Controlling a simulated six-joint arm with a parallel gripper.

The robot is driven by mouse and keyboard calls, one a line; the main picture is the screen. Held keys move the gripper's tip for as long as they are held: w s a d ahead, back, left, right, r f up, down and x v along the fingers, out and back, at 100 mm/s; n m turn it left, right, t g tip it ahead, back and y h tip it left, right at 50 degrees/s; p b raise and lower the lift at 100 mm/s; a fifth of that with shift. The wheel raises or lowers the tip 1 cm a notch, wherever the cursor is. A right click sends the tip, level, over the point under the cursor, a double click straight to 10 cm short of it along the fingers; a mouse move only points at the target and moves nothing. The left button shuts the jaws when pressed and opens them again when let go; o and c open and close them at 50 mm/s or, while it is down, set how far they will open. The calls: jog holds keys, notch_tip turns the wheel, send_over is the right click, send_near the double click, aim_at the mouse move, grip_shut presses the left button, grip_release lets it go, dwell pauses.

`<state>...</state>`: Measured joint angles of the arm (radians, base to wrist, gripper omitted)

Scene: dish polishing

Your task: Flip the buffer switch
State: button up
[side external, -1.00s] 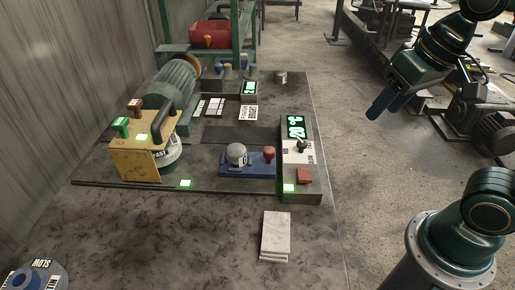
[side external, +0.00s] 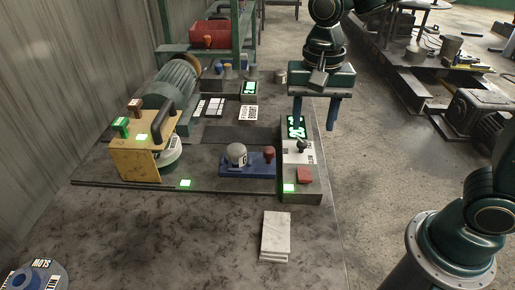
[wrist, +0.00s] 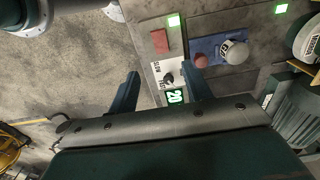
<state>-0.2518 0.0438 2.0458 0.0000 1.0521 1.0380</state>
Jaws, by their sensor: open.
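A grey control box (side external: 302,185) stands at the right edge of the bench. It carries a white label plate with a black-knobbed switch (side external: 302,146), a green-lit display (side external: 297,130) and a red block or button (side external: 304,175). The switch also shows in the wrist view (wrist: 168,77), beside small lettering. My gripper (side external: 314,120) points down above the far end of the box, open and empty. In the wrist view, the switch appears between my two fingertips (wrist: 160,72). The side view shows the gripper higher than the switch and apart from it.
A blue base (side external: 245,170) with a grey ball knob and a red knob sits left of the box. A yellow stand (side external: 130,160) and a green motor (side external: 175,88) are farther left. White tiles (side external: 276,235) lie in front. Space above the switch is clear.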

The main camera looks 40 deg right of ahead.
aim_at(305, 176)
jog(key=shift+f, duration=0.15)
notch_tip(305, 176, down, 14)
jog(key=shift+r, duration=0.25)
dwell(0.6)
jog(key=c, duration=1)
jog(key=shift+s, duration=0.1)
jog(key=shift+s+a+f+t+h, duration=0.1)
jog(key=shift+s+a+t+h, duration=0.1)
jog(key=shift+t+h, duration=0.5)
jog(key=shift+s+a+f+t+h, duration=0.1)
jog(key=shift+s+a+t+h, duration=0.05)
jog(key=shift+t+h, duration=0.55)
